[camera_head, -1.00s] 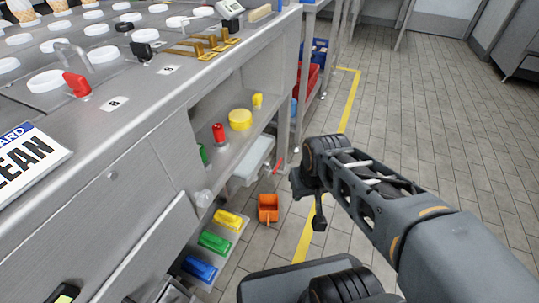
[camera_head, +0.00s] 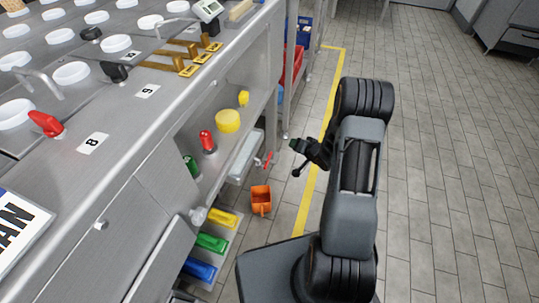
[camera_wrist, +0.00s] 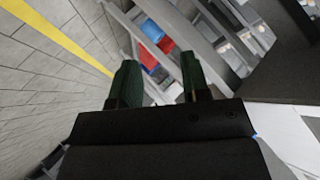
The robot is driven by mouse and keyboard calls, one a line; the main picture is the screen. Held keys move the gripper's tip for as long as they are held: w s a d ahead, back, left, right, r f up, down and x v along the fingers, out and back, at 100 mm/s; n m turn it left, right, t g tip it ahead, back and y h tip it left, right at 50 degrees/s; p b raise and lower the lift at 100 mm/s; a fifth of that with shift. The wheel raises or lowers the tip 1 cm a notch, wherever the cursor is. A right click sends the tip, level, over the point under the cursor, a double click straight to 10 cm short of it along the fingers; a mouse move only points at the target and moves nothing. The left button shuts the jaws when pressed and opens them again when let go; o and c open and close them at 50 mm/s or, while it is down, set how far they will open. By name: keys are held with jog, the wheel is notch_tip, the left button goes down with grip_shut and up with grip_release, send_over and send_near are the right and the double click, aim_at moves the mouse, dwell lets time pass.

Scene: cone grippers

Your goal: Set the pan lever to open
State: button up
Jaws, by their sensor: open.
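A grey-white pan (camera_head: 243,157) hangs below the open shelf of the steel counter. A small red lever (camera_head: 264,160) sticks out at its right end; its exact setting is too small to tell. My gripper (camera_head: 298,158) is to the right of the lever, apart from it, over the tiled floor. In the wrist view my gripper (camera_wrist: 160,60) is open and empty, with two dark green fingertips. The pan and its lever cannot be made out clearly in the wrist view.
An orange scoop-like container (camera_head: 261,200) is below the pan. Yellow, green and blue blocks (camera_head: 211,242) sit on a low shelf. A red knob lever (camera_head: 46,124) is on the counter top.

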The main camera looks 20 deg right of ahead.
notch_tip(320, 180, down, 4)
jog(key=s+a+m+t+y, duration=0.1)
jog(key=s+m+y, duration=0.1)
jog(key=s+y, duration=0.1)
jog(key=m+t+y+p, duration=0.1)
jog(key=m+t+y, duration=0.2)
jog(key=y, duration=0.1)
send_near(270, 156)
jog(key=b+x, duration=0.1)
jog(key=x, duration=0.2)
jog(key=b+x, duration=0.1)
jog(key=x, duration=0.2)
jog(key=b+x, duration=0.1)
jog(key=x, duration=0.3)
jog(key=shift+w+a+f, duration=0.1)
jog(key=shift+f, duration=0.3)
jog(key=shift+c, duration=0.4)
grip_shut()
